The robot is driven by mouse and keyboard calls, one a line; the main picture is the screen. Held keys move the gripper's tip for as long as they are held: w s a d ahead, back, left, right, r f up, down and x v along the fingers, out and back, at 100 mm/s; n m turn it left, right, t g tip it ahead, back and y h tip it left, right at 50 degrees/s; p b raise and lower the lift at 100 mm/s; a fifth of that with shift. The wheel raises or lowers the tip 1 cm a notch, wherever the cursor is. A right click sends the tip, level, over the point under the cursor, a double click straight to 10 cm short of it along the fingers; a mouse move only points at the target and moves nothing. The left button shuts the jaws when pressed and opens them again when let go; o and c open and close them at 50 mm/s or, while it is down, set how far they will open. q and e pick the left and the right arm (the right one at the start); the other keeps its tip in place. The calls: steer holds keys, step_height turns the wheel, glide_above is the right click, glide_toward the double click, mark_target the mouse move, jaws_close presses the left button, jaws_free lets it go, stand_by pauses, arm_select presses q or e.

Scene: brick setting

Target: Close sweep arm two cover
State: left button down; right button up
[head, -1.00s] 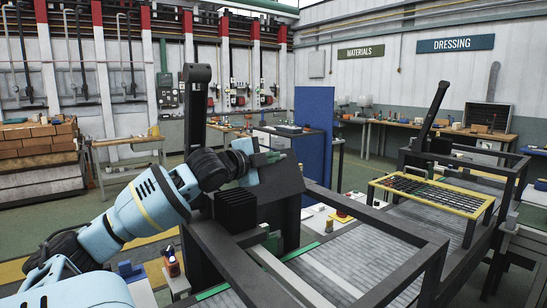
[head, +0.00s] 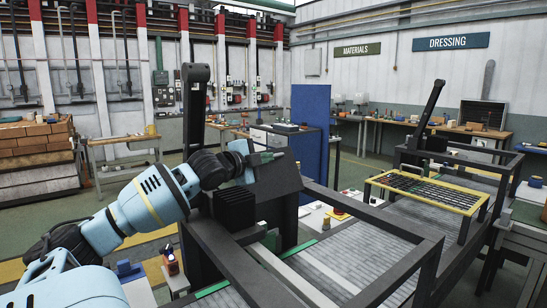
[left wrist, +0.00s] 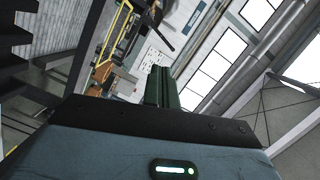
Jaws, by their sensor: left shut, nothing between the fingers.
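My left gripper (head: 268,157) is shut and empty. It lies at the top edge of a dark, box-like panel (head: 280,190) beside a tall black post (head: 196,105) on the near conveyor frame. This panel may be the sweep arm cover; no label shows which one it is. I cannot tell whether the fingers touch it. In the left wrist view the closed dark green fingers (left wrist: 162,88) point away from the camera, with a dark slanted edge (left wrist: 90,45) on their left. My right gripper is not in view.
Black rails (head: 345,222) enclose the near conveyor (head: 330,262). A yellow-framed rack (head: 425,190) stands on the far conveyor, near a tilted black arm (head: 430,110). A blue partition (head: 310,135) stands behind the panel. A workbench (head: 125,145) is at left.

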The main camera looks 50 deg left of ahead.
mark_target(280, 155)
arm_select(q)
steer(key=w+a+f, duration=0.2)
steer(key=w+a, duration=0.2)
steer(key=w, duration=0.3)
steer(key=shift+w+a, duration=0.3)
stand_by(0.8)
